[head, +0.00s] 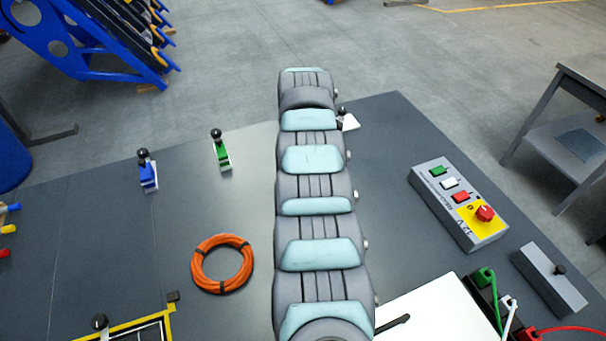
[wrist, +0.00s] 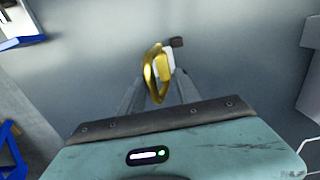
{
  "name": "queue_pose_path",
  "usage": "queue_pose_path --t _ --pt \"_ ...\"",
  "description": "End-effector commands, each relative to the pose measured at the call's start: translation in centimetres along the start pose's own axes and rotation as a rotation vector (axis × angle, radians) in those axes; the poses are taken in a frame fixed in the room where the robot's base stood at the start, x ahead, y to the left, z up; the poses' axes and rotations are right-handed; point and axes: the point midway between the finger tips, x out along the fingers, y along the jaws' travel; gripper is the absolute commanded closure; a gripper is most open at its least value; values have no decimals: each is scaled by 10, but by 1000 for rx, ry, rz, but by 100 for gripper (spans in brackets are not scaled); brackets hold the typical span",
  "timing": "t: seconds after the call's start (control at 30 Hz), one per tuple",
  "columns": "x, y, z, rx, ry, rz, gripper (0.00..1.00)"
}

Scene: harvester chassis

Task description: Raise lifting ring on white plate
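A golden lifting ring (wrist: 153,78) stands tilted up on a small white plate (wrist: 166,62) in the wrist view. A dark knob (wrist: 177,42) is at the plate's far end. My gripper (wrist: 162,80) has its two grey fingers apart, one on each side of the ring; I cannot tell whether either touches it. The fingers' lower parts are hidden by the gripper body. In the head view a white plate (head: 351,122) with a black knob (head: 342,110) shows just right of my arm. My gripper and the ring are hidden there.
Green (head: 222,158) and blue (head: 148,178) knobbed fixtures stand on the table's left. An orange cable coil (head: 222,264) lies left of my arm. A control box with a red button (head: 485,213) and a grey box (head: 548,280) are at right. The table beside the white plate is clear.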

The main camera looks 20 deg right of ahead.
Motion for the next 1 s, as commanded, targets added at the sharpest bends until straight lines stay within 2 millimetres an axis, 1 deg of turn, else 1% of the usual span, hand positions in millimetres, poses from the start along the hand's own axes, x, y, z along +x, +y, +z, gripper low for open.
queue_pose_path --t 0.13,0.23,0.8,0.9,1.0 --pt "-2 0 0 0 0 0 60" --pt "-8 0 0 0 0 0 60" --pt "-67 0 0 0 0 -1 60" --pt "-72 0 0 0 0 -1 60" --pt "-71 0 0 0 0 -1 60"
